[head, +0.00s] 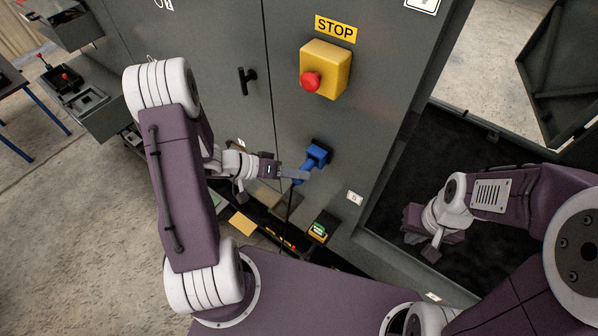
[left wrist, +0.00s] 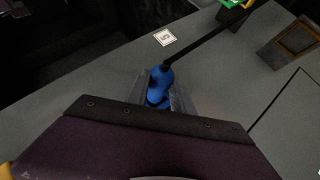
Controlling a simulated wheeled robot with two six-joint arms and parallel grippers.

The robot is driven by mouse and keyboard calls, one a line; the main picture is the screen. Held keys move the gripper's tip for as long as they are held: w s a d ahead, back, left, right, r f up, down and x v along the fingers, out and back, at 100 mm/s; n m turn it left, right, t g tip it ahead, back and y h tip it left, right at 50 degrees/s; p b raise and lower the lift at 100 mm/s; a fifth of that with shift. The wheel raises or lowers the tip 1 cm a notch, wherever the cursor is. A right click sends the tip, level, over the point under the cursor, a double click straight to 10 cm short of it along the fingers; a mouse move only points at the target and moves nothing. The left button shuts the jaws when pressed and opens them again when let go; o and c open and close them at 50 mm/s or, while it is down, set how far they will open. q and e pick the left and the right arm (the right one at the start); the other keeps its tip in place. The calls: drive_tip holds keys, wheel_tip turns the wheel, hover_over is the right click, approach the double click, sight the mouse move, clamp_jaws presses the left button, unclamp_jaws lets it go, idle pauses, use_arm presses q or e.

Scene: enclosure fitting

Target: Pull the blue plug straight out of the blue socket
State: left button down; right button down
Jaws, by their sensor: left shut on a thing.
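The blue socket (head: 319,153) is on the grey cabinet front, below the yellow stop box. The blue plug (head: 304,168) is at the socket and angles down to the left; I see no clear gap between them. My left gripper (head: 293,174) is shut on the plug. In the left wrist view the plug (left wrist: 161,76) sits between the two fingers, with a black cable running to the upper right. The fingers and palm hide part of the plug and socket. My right gripper (head: 430,246) is away at the right, in front of the dark opening; its jaws are unclear.
A yellow box with a red stop button (head: 324,70) is above the socket. A black door handle (head: 247,80) is at the upper left. Below the plug are a small device with a green part (head: 319,229) and a dark tray with several items.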

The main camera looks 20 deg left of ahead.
use_arm(q)
drive_tip(key=shift+s+a+b, duration=0.2)
drive_tip(key=shift+s, duration=0.4)
drive_tip(key=shift+s+a+b, duration=0.2)
drive_tip(key=shift+s, duration=0.35)
